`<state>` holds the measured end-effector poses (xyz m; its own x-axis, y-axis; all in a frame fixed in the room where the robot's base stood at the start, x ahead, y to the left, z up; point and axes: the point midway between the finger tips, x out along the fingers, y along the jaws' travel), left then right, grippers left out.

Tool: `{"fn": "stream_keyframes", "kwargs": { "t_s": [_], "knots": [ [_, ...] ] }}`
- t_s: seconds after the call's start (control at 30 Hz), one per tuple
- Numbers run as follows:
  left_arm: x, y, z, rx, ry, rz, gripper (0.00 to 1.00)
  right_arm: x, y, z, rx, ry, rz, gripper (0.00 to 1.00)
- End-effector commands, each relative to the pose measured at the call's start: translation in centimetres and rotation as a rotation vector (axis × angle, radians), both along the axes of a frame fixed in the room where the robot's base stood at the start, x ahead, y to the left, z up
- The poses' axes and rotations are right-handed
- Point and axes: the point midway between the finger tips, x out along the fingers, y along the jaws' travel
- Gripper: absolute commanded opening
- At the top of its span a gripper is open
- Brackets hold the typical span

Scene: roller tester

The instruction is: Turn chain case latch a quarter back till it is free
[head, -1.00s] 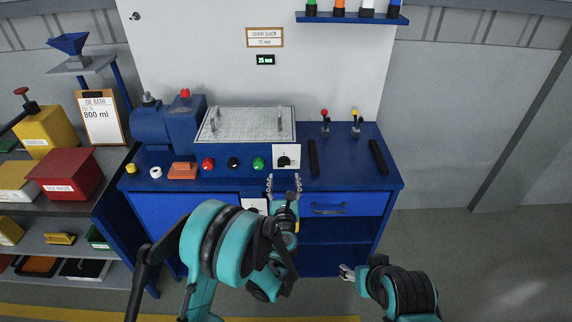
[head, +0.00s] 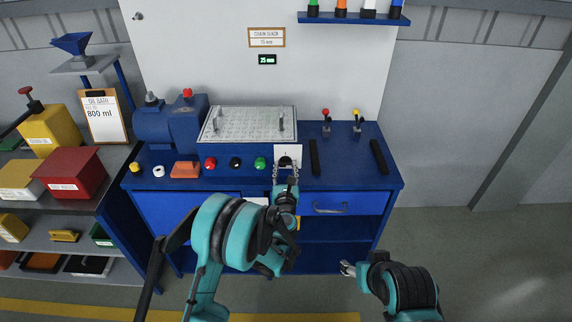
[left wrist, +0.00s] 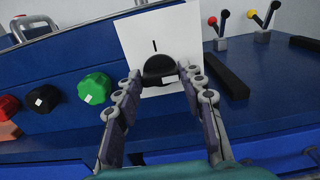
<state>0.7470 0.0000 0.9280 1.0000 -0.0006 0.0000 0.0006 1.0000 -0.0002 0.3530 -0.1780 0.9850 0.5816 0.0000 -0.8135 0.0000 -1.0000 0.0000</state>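The chain case latch is a black half-round knob on a white plate (left wrist: 135,38) with a small mark above it. The latch (head: 285,161) sits at the front of the blue bench, right of the green button, and shows large in the left wrist view (left wrist: 158,68). My left gripper (head: 286,169) is open, its fingers spread on either side of the latch's lower part in the left wrist view (left wrist: 162,86). I cannot tell whether they touch it. My right gripper (head: 348,269) hangs low in front of the bench, away from the latch; its opening is too small to judge.
The chain case cover (head: 248,125) with two handles lies behind the latch. Red (head: 210,163), black (head: 235,163) and green (head: 260,163) knobs line up to its left.

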Motion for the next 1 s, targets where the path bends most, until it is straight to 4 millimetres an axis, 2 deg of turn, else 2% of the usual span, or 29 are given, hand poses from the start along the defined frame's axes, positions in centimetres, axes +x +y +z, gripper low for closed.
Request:
{"fn": "stream_keyframes", "kwargs": {
  "t_s": [0.03,0.07,0.1,0.27,0.63,1.0],
  "knots": [
    [0.0,0.0,0.0,0.0,0.0,0.0,0.1,0.0,0.0,0.0,0.0,0.0,0.0,0.54],
    [0.0,0.0,0.0,0.0,0.0,0.0,0.02,0.0,0.0,0.0,0.0,0.0,0.0,0.54],
    [0.0,0.0,0.0,0.0,0.0,0.0,0.0,0.0,0.0,0.0,0.0,0.0,0.0,0.54],
    [0.0,0.0,-0.1,-0.048,0.0,0.0,0.0,0.0,0.0,-0.4,0.0,0.0,0.0,0.54],
    [0.0,0.2,-0.2,-0.477,0.0,0.0,0.0,0.0,0.0,-2.4,0.0,0.0,0.0,0.54],
    [0.0,0.2,0.0,-0.528,0.0,0.0,0.0,0.0,0.0,-2.4,0.0,0.0,0.0,0.54]
  ]
}}
